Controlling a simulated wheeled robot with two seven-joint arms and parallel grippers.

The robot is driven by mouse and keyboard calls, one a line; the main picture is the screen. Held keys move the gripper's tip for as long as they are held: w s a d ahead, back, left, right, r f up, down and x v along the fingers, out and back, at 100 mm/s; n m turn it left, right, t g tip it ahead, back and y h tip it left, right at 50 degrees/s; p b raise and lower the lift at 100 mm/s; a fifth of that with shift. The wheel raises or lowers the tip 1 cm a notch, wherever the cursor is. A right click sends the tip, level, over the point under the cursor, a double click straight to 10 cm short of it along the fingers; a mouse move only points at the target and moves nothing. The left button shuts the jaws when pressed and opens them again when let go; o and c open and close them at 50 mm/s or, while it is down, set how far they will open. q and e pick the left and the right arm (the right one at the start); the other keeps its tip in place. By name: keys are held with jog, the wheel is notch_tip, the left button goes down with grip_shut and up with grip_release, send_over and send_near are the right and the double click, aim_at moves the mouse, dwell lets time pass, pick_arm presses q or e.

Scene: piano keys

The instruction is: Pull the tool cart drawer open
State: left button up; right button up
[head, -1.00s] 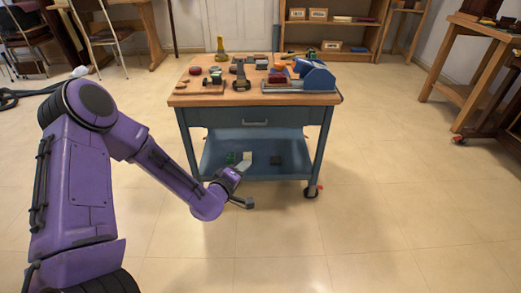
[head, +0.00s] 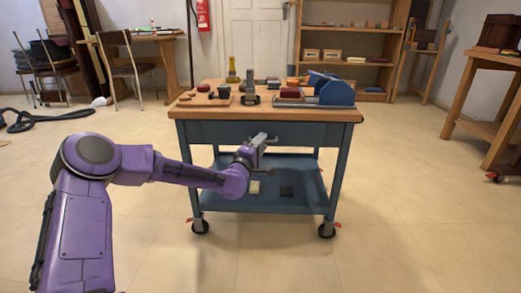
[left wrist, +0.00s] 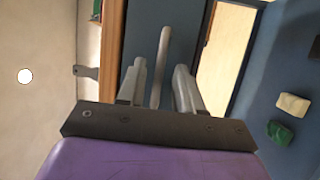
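The tool cart (head: 190,113) stands ahead, with a wooden top and a blue-grey frame. Its drawer front (head: 215,133) sits under the top and looks closed. My left gripper (head: 266,140) is in front of the drawer's middle and covers the handle in the head view. In the left wrist view the handle (left wrist: 162,55) is a grey bar lying between the two spread fingers of the left gripper (left wrist: 158,85). Gaps show on both sides of the bar, so the fingers are open around it; contact is not visible. My right gripper is in neither view.
Several tools and a blue machine (head: 335,90) stand on the cart top. The lower shelf (head: 225,198) holds small items, including a pale block (left wrist: 293,104) and a green one (left wrist: 280,133). The floor before and right of the cart is clear.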

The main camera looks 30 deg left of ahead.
pick_arm(q)
jog(key=shift+w, duration=0.1)
grip_shut()
dwell(1.4)
